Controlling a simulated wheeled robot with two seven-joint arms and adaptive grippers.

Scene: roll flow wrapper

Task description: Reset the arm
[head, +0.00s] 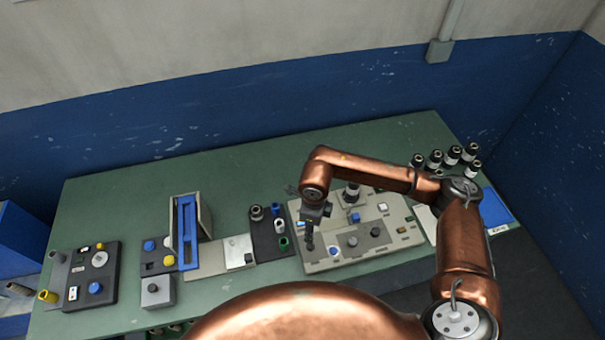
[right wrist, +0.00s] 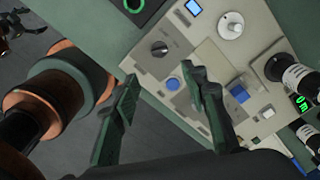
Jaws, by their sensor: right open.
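My right arm comes in from the right in the head view and bends over the table. Its gripper (head: 309,238) points down above the beige control panel (head: 320,262). In the right wrist view the gripper (right wrist: 160,115) has its two fingers spread apart, with nothing between them. The panel (right wrist: 205,50) shows behind and beyond the fingertips, with a blue button (right wrist: 173,83), a dark knob (right wrist: 159,48) and a white dial (right wrist: 231,26). I cannot tell whether the fingers touch it. My left gripper is not in view.
The green table (head: 130,210) carries a dark control box (head: 92,275) at left, a blue-railed device (head: 187,230), a black tray (head: 268,237) with coloured rings, and several black-and-white rolls (head: 453,155) at right. A blue bin (head: 497,208) lies at the right edge. The table's back is clear.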

